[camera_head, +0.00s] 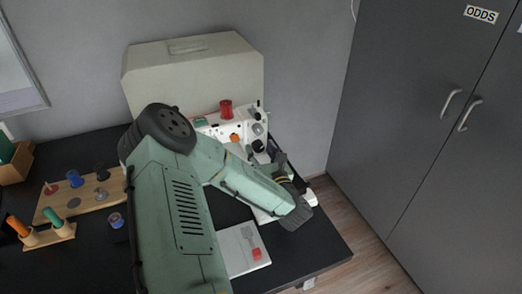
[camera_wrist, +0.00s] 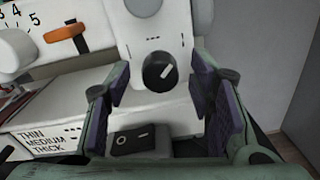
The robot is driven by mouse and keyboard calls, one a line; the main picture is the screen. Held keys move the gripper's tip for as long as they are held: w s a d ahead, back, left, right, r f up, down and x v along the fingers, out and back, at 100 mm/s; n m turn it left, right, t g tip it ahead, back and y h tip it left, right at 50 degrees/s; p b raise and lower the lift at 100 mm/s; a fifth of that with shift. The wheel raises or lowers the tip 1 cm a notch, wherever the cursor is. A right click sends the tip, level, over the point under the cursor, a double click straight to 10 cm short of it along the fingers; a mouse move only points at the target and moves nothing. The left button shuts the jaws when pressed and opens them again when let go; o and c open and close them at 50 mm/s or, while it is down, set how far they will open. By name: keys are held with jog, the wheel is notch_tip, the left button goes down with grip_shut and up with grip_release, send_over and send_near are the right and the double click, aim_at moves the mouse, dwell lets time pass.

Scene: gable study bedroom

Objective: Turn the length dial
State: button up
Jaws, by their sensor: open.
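A white sewing machine (camera_head: 229,130) stands on the black desk, with dark round dials (camera_head: 258,129) on its right end. In the wrist view a black dial (camera_wrist: 159,72) with a white pointer mark sits on the machine's white face. The pointer slants up to the right. I cannot read a label showing it is the length dial. My gripper (camera_wrist: 161,80) is open, its purple-padded fingers to the left and right of this dial in the picture, with gaps on both sides. Another round knob (camera_wrist: 143,7) is cut off at the top edge.
An orange lever (camera_wrist: 66,32) by a number scale and a black rocker switch (camera_wrist: 132,139) are nearby. A beige cover (camera_head: 195,65) stands behind the machine. Grey cabinet doors (camera_head: 425,110) stand right.

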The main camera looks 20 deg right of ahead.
jog(key=shift+c, duration=0.3)
jog(key=c, duration=1.1)
jog(key=shift+f+n+b, duration=0.1)
jog(key=shift+n+b, duration=0.2)
jog(key=n+b, duration=0.1)
jog(key=b, duration=0.1)
jog(key=n+b, duration=0.1)
jog(key=n, duration=0.1)
jog(key=shift+a+f+b, duration=0.15)
jog(key=shift+f+b, duration=0.05)
jog(key=shift+b, duration=0.15)
jog(key=n+b, duration=0.2)
jog(key=b, duration=0.1)
jog(key=shift+n, duration=0.4)
jog(key=shift+r+n+b, duration=0.15)
jog(key=shift+n+b, duration=0.35)
jog(key=shift+r, duration=0.15)
